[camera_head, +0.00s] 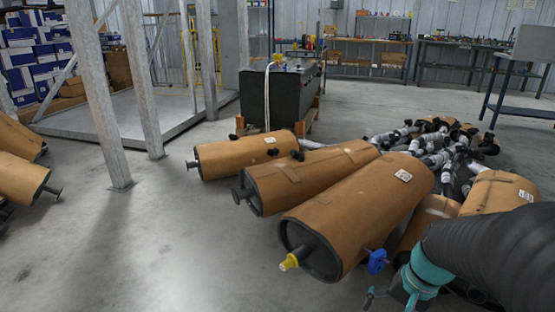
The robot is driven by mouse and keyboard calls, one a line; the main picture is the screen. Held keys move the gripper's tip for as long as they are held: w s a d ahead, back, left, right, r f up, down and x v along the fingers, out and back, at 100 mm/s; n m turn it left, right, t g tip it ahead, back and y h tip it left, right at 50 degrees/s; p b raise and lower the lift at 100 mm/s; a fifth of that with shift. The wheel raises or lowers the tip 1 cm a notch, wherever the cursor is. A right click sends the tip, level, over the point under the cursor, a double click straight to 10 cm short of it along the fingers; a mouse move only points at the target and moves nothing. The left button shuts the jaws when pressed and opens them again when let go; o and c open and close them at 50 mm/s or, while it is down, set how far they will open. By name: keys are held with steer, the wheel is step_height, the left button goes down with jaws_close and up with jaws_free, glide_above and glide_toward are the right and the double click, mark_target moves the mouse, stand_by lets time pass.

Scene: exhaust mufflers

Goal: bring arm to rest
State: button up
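Several brown wrapped exhaust mufflers lie on the floor at the centre and right. The nearest large muffler (362,215) has a yellow cap (290,262) on its front pipe and a blue part (377,261) at its lower right side. Two more mufflers, the middle one (312,176) and the far one (245,155), lie behind it to the left. My arm enters at the lower right, with a black sleeve and a teal section, over the right-hand mufflers. My gripper's fingertips are not visible, so what it holds, if anything, is hidden.
A grey steel frame (98,95) stands on the left beside a low platform (140,128). A black tank (282,98) stands behind the mufflers. Grey pipe assemblies (440,145) lie piled at the right. More mufflers (18,172) lie at the left edge. The left foreground floor is clear.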

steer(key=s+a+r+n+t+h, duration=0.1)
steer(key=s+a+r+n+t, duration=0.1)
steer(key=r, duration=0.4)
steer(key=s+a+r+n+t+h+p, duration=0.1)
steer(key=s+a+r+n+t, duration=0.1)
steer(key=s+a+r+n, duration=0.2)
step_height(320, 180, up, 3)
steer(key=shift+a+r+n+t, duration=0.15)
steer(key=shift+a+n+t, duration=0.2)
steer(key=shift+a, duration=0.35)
